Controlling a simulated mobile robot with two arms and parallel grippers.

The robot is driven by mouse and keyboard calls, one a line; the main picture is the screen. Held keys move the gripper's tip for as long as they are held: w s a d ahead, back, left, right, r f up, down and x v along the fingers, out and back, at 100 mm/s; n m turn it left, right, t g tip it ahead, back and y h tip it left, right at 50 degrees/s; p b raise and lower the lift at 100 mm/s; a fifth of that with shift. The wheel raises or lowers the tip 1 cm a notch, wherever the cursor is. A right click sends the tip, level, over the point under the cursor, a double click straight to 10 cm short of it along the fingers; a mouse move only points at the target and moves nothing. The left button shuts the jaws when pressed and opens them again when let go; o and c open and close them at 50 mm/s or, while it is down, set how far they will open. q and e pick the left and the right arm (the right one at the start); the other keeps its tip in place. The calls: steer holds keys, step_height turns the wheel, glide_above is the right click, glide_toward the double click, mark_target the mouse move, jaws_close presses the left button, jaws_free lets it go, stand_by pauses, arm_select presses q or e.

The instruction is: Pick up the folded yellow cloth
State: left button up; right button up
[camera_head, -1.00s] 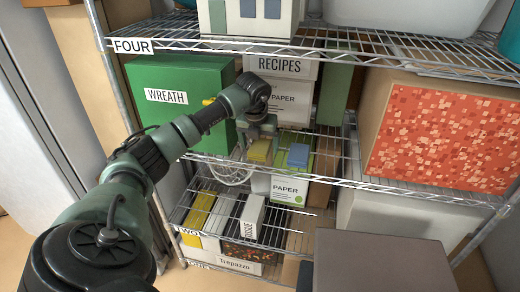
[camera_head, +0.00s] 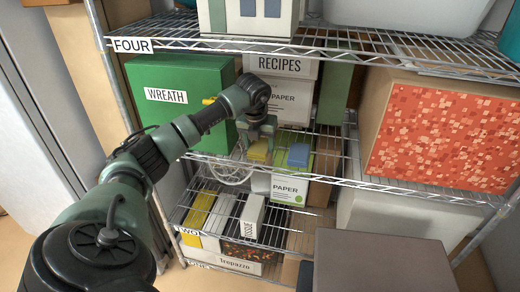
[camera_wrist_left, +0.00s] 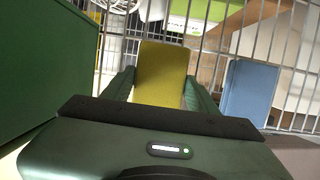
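The folded yellow cloth (camera_head: 258,151) is at the front of the middle wire shelf, below my left wrist. My left gripper (camera_head: 259,143) points down at it. In the left wrist view the yellow cloth (camera_wrist_left: 160,75) fills the gap between the two fingers of my left gripper (camera_wrist_left: 160,84), with no clear gap on either side. The fingers look shut on it. I cannot tell any lift off the shelf. My right gripper is not in view.
A blue folded item (camera_head: 298,155) lies just right of the cloth. The green WREATH box (camera_head: 180,115) stands close on the left. A PAPER box (camera_head: 290,188) shows below, and a red-patterned box (camera_head: 445,140) stands to the right. The wire shelf above (camera_head: 330,45) limits height.

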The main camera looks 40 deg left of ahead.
mark_target(261, 143)
arm_select(q)
steer(key=shift+r, duration=0.15)
steer(key=shift+c, duration=0.4)
steer(key=shift+r, duration=0.6)
step_height(261, 143, up, 3)
steer(key=shift+w+f+b, duration=0.1)
steer(key=shift+f+b, duration=0.1)
steer(key=shift+b, duration=0.3)
steer(key=s+d+b, duration=0.2)
steer(key=s+d, duration=0.2)
steer(key=s, duration=0.4)
steer(key=s+d+b, duration=0.3)
steer(key=s+d, duration=0.1)
steer(key=s, duration=0.4)
steer(key=shift+d, duration=0.35)
